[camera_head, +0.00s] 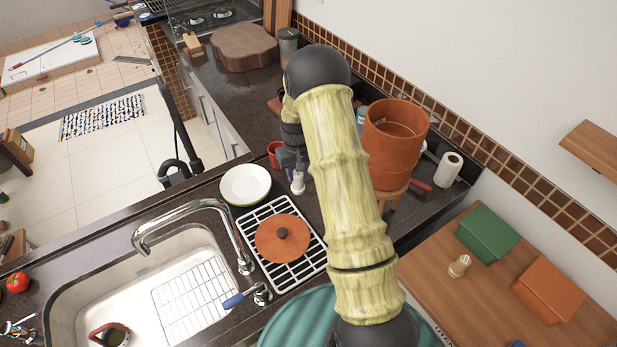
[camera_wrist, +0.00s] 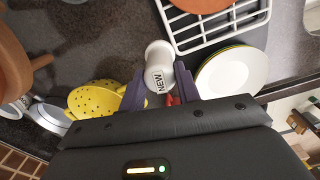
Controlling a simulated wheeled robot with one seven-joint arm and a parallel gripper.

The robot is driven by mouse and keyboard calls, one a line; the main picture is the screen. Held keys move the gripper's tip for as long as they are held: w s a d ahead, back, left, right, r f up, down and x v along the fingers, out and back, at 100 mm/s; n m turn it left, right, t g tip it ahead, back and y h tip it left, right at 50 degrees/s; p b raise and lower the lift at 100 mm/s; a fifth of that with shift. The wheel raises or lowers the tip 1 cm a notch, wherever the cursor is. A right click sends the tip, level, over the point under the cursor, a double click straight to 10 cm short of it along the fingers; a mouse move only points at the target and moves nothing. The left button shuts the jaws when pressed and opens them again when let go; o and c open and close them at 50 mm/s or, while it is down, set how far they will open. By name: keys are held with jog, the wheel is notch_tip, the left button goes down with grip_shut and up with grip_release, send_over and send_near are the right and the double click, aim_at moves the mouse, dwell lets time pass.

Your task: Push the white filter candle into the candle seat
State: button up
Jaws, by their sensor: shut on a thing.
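The white filter candle (camera_wrist: 159,66) is held between the two fingers of my gripper (camera_wrist: 160,88) in the wrist view, with the word "NEW" on its face. In the head view the candle (camera_head: 298,184) hangs upright below my gripper (camera_head: 293,163), just right of a white plate, over the counter. A terracotta clay pot (camera_head: 393,150), open at the top, stands on a wooden stand to the right of my arm. I cannot make out the candle seat; the pot's inside shows only in part. The pot's round lid (camera_head: 283,239) lies on a white rack.
A white plate (camera_head: 245,184) and the white rack (camera_head: 268,217) are close to my gripper. A yellow strainer (camera_wrist: 95,98) shows in the wrist view. A paper roll (camera_head: 447,170) stands right of the pot. A sink (camera_head: 150,300) is at the lower left. A red cup (camera_head: 273,154) is nearby.

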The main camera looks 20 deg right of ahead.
jog(key=s+a+r+m+b, duration=0.2)
jog(key=a+r+m+b, duration=0.1)
jog(key=a+r, duration=0.15)
jog(key=d+r+n+p, duration=0.1)
jog(key=d+r+p, duration=0.4)
jog(key=d+r, duration=0.45)
jog(key=d+r+n+p, duration=0.2)
jog(key=d+r+p, duration=0.35)
jog(key=r, duration=0.65)
jog(key=s+d+r+n+p, duration=0.1)
jog(key=s+d+r+p, duration=0.2)
jog(key=d+r, duration=0.4)
jog(key=s+d+r+n+p, duration=0.1)
jog(key=s+d+r+p, duration=0.2)
jog(key=d+r, duration=0.4)
notch_tip(320, 180, up, 4)
jog(key=shift+s+f, duration=0.2)
jog(key=shift+s, duration=0.5)
jog(key=shift+f, duration=0.1)
notch_tip(320, 180, down, 22)
jog(key=b, duration=1.3)
